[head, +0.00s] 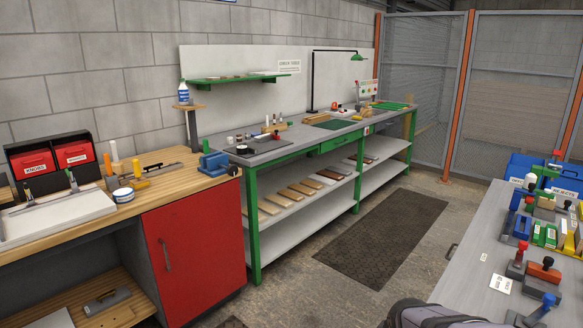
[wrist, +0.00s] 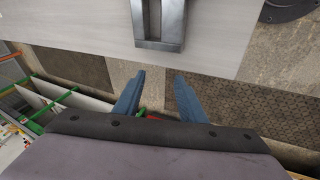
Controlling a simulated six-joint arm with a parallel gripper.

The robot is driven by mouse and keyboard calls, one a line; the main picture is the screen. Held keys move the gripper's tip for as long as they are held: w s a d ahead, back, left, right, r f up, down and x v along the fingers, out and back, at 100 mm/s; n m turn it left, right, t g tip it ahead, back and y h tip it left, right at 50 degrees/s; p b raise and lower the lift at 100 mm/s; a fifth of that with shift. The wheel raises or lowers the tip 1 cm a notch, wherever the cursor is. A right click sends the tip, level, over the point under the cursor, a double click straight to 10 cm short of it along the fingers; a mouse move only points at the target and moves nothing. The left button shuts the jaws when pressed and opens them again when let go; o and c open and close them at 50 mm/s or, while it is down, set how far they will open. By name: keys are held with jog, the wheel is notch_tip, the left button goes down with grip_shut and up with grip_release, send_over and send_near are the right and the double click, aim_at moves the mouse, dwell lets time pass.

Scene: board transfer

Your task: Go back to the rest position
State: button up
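My gripper (wrist: 160,76) shows in the wrist view with its two blue-grey fingers spread apart. It is open, and nothing is seen between the fingertips. The fingers point toward a pale table edge, with the floor and a patterned dark mat seen beyond and below. In the head view I cannot make out the gripper; only a dark rounded part, which may be mine, shows at the bottom edge.
A green-framed bench (head: 262,157) and red cabinet (head: 195,245) stand left; the floor mat (head: 378,240) is clear.

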jog(key=shift+m+g+y, duration=0.5)
jog(key=shift+m, duration=0.1)
jog(key=s+a, duration=0.2)
jog(key=a, duration=0.1)
jog(key=s+a, duration=0.1)
jog(key=shift+s+a+f, duration=0.25)
jog(key=shift+a+f, duration=0.05)
jog(key=shift+a, duration=0.1)
jog(key=s+a+f+m+g+b, duration=0.2)
jog(key=s+a+f+m+g, duration=0.2)
jog(key=s+f+m, duration=0.5)
notch_tip(320, 180, up, 16)
jog(key=s+n+p, duration=0.1)
jog(key=n+p, duration=0.1)
jog(key=p, duration=1.2)
jog(key=shift+s+d+f+y, duration=0.15)
jog(key=shift+s+d+y, duration=0.15)
jog(key=shift+s, duration=0.05)
jog(key=shift+o, duration=0.5)
